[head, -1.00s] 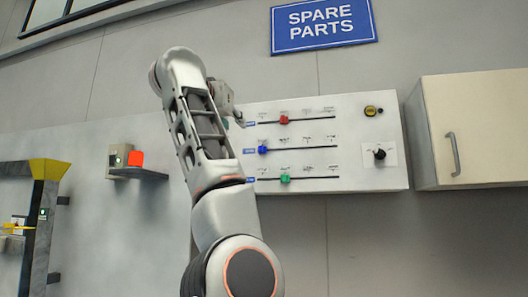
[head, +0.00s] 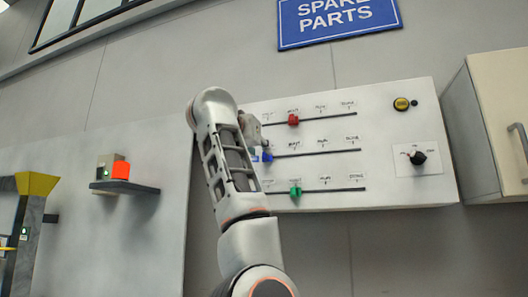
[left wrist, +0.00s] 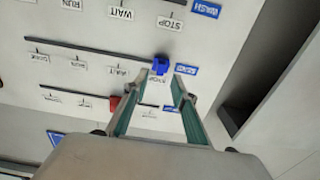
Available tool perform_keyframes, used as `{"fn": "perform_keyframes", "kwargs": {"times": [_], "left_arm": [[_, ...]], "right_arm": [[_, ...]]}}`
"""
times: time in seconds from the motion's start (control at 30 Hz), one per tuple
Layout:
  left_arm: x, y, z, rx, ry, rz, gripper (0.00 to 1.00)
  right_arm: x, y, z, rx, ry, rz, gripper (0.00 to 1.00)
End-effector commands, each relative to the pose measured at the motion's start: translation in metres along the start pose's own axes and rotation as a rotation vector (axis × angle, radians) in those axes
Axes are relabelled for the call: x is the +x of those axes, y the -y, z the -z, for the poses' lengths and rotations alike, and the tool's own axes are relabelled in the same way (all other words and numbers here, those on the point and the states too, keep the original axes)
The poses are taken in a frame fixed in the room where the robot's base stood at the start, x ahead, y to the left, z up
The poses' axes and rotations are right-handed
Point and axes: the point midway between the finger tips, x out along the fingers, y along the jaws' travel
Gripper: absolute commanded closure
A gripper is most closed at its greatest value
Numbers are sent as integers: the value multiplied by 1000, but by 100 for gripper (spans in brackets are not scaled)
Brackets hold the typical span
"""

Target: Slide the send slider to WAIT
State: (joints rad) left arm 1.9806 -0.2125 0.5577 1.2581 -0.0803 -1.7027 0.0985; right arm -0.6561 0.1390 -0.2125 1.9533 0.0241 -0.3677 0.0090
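The send slider is the middle track on the white panel. Its blue knob (head: 266,156) sits at the left end of the track in the head view. In the left wrist view, where the panel appears upside down, the blue knob (left wrist: 161,64) is at the STOP end, beside the blue SEND label (left wrist: 185,70). The WAIT mark (left wrist: 116,72) is one position along the track. My left gripper (left wrist: 157,84) is open, its two fingertips close to the knob and roughly either side of it. Contact cannot be told. In the head view my arm hides most of it.
A red knob (head: 293,120) is on the track above, a green knob (head: 295,192) on the track below. A yellow button (head: 401,104) and black dial (head: 417,158) are on the panel's right. A cabinet (head: 494,120) stands further right.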

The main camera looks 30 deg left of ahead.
Motion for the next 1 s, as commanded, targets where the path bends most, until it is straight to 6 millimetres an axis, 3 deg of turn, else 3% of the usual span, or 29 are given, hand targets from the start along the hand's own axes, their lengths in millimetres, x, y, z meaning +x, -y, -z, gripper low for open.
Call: {"fn": "perform_keyframes", "kwargs": {"times": [0.1, 0.3, 0.63, 0.73, 0.77, 1.0], "left_arm": [[20, 0, 0, 2, 5, 1, 74], [39, 0, 0, 2, 3, 0, 74], [43, 0, -1, 1, 2, 0, 74], [43, 0, -1, 1, 2, 0, 97], [43, 0, -1, 1, 2, 0, 100], [42, 0, -1, 1, 2, 0, 100]], "right_arm": [[-5, -2, 9, -1, -4, -1, 60], [-8, -5, 24, -2, -20, -4, 60], [-8, -5, 26, -2, -22, -4, 60], [-8, -5, 24, -2, -19, -4, 60], [-7, -5, 23, -2, -18, -4, 60], [-7, -4, 20, -2, -13, -3, 60]]}}
